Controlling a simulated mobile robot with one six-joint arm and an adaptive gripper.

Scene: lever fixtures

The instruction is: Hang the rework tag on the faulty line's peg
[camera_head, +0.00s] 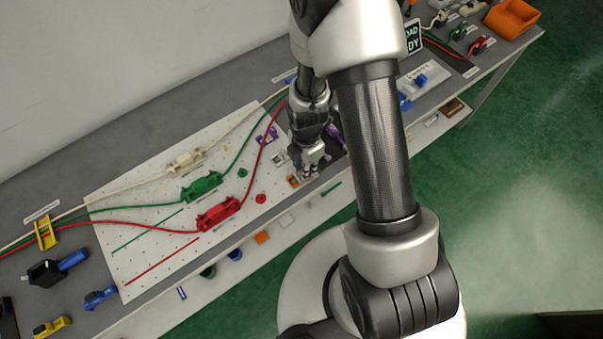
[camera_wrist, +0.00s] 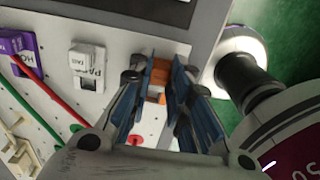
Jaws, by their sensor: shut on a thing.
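My gripper (camera_head: 307,172) is at the right end of the white pegboard. In the wrist view my gripper (camera_wrist: 158,76) is shut on an orange piece (camera_wrist: 160,69), apparently the rework tag. Its text is hidden between the fingers. It also shows as orange beside my fingers in the head view (camera_head: 293,181). I cannot tell whether it is clear of the board. A red peg (camera_head: 260,198) and a green peg (camera_head: 242,173) stand left of my gripper. Red (camera_head: 218,213), green (camera_head: 202,186) and cream (camera_head: 186,161) connectors join the cables. I cannot tell which line is faulty.
A white PASS tag (camera_wrist: 88,66) and a purple HOLD tag (camera_wrist: 24,54) lie left of my gripper in the wrist view. A yellow clip (camera_head: 45,233) and blue tools (camera_head: 58,266) are at the left. An orange bin (camera_head: 512,16) is at the far right.

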